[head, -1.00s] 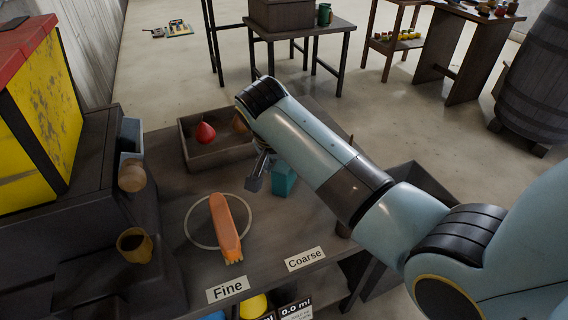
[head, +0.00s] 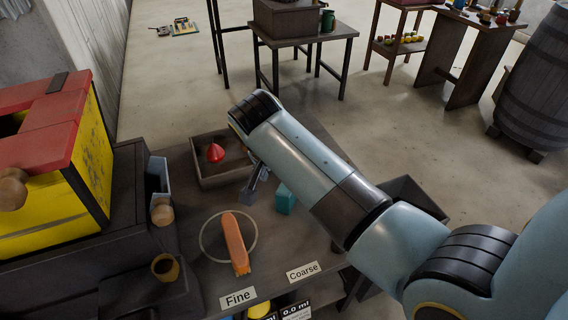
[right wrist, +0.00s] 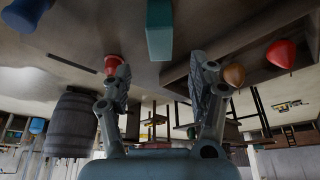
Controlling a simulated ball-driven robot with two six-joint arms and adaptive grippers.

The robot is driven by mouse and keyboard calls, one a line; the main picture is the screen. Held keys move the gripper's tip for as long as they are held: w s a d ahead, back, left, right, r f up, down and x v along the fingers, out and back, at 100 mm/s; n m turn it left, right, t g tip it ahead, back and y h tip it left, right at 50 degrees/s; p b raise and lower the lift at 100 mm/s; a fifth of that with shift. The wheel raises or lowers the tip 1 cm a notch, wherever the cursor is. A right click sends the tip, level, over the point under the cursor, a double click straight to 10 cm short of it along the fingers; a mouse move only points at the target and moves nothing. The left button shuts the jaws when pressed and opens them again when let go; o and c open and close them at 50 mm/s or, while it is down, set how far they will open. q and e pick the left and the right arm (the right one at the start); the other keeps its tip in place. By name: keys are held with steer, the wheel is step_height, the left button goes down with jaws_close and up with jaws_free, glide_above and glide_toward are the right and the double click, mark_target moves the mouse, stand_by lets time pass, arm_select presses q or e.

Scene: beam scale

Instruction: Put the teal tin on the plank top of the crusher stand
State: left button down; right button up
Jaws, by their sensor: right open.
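The teal tin (head: 285,198) is a small upright block on the dark bench, partly hidden by my right forearm. It also shows at the top of the right wrist view (right wrist: 159,30). My right gripper (head: 255,185) is open and empty, just left of the tin in the head view. In the wrist view its spread fingers (right wrist: 160,72) are apart from the tin, which lies beyond the gap between them. My left gripper does not show.
A wooden tray (head: 225,178) with a red cone (head: 215,153) stands behind the gripper. An orange scoop-like piece (head: 236,243) lies across a pale ring near the Fine label (head: 238,297). A mustard cup (head: 166,267) stands at the left.

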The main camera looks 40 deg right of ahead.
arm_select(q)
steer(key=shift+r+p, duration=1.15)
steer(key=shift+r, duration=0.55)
